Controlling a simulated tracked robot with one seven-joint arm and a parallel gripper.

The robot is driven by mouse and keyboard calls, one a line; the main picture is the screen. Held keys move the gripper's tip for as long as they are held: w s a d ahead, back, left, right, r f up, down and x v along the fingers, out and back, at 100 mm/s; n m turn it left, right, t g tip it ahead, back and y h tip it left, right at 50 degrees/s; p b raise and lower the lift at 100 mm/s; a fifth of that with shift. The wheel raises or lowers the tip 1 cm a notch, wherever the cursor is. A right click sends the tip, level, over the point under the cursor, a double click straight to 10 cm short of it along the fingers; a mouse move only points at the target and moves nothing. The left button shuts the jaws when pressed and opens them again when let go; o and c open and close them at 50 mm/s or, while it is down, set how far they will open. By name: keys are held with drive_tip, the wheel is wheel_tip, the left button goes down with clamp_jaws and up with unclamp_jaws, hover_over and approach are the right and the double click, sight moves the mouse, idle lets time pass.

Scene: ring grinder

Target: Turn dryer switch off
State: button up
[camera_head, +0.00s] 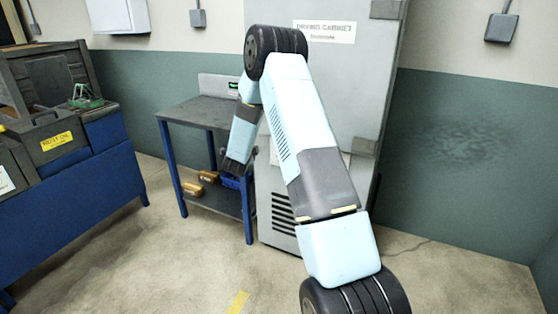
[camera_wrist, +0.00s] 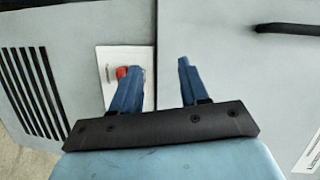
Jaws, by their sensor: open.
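The dryer switch (camera_wrist: 122,72) is a small red knob on a white plate (camera_wrist: 145,56) on the grey drying cabinet. In the wrist view it shows just beside the tip of the left blue finger, which partly covers it. My gripper (camera_wrist: 157,64) is open, with nothing between its two fingers, and faces the cabinet. I cannot tell whether the finger touches the knob. In the head view the drying cabinet (camera_head: 372,75) stands behind my arm, which hides part of its front. The switch cannot be made out there.
A dark table with blue legs (camera_head: 205,112) stands left of the cabinet, with boxes (camera_head: 208,177) on its lower shelf. A blue workbench (camera_head: 80,185) is at the far left. Cabinet vents (camera_wrist: 38,85) and a black handle (camera_wrist: 290,29) flank the switch. Floor at the right is clear.

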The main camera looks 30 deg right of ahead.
drive_tip(key=s+d+f+m+g+h, duration=0.1)
drive_tip(key=s+d+f+m+h, duration=0.15)
drive_tip(key=f, duration=0.45)
drive_tip(key=s+d+f+m+g+h, duration=0.1)
drive_tip(key=d+f+m+h, duration=0.15)
drive_tip(key=f, duration=0.35)
drive_tip(key=x, duration=1.3)
drive_tip(key=shift+w, duration=0.2)
drive_tip(key=shift+d+f, duration=0.1)
drive_tip(key=shift+d, duration=0.05)
clamp_jaws()
